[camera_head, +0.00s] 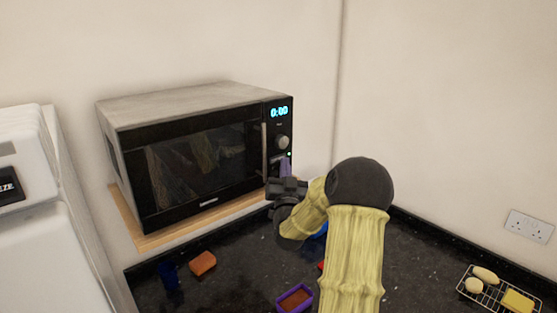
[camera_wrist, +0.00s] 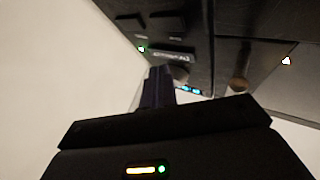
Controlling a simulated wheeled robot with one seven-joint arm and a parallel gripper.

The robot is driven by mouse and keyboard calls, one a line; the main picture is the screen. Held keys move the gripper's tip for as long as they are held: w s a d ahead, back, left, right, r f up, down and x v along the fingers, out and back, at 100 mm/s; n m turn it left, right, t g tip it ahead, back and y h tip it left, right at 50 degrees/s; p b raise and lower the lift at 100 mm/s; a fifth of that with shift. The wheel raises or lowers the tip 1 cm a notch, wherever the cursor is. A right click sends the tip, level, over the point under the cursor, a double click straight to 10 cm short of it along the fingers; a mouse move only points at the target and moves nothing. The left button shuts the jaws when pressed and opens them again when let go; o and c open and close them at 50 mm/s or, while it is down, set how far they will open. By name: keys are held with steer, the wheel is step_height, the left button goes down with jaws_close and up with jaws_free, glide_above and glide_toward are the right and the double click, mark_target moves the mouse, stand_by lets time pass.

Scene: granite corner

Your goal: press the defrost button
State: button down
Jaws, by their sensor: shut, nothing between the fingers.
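The microwave (camera_head: 190,165) stands on a wooden board, its door shut, its display (camera_head: 279,112) reading 0:00. Its control panel is on the right, with a round knob (camera_head: 282,142) and a green light (camera_head: 290,154) below it. My gripper (camera_head: 285,163) is shut and empty, its purple fingers at the panel below the knob. In the wrist view the panel is upside down. A button with pale lettering (camera_wrist: 172,57) lies just beyond my fingertips (camera_wrist: 160,72); I cannot read the lettering surely, nor tell whether the fingers touch it. Two dark buttons (camera_wrist: 166,21) are farther off.
The door handle (camera_wrist: 240,68) is beside the panel. On the dark counter are an orange block (camera_head: 202,263), a blue cup (camera_head: 169,275), a purple container (camera_head: 294,299) and a wire rack (camera_head: 489,296) holding yellow items. A white appliance (camera_head: 45,240) stands at the left.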

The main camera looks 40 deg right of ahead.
steer(key=shift+w, duration=0.1)
steer(key=shift+w+b, duration=0.3)
steer(key=shift+b, duration=0.2)
steer(key=shift+w+a+r+b, duration=0.2)
steer(key=shift+a+r+b, duration=0.15)
steer(key=shift+r, duration=0.25)
stand_by(1.0)
steer(key=shift+s+d+f+b, duration=0.1)
steer(key=shift+f+b, duration=0.05)
steer(key=shift+b, duration=0.5)
steer(key=shift+s+d, duration=0.1)
steer(key=s+b, duration=0.1)
steer(key=s, duration=0.1)
steer(key=s+b, duration=0.1)
steer(key=s+d+b, duration=0.1)
steer(key=s, duration=0.1)
steer(key=shift+s+f+b, duration=0.35)
steer(key=shift+f+b, duration=0.05)
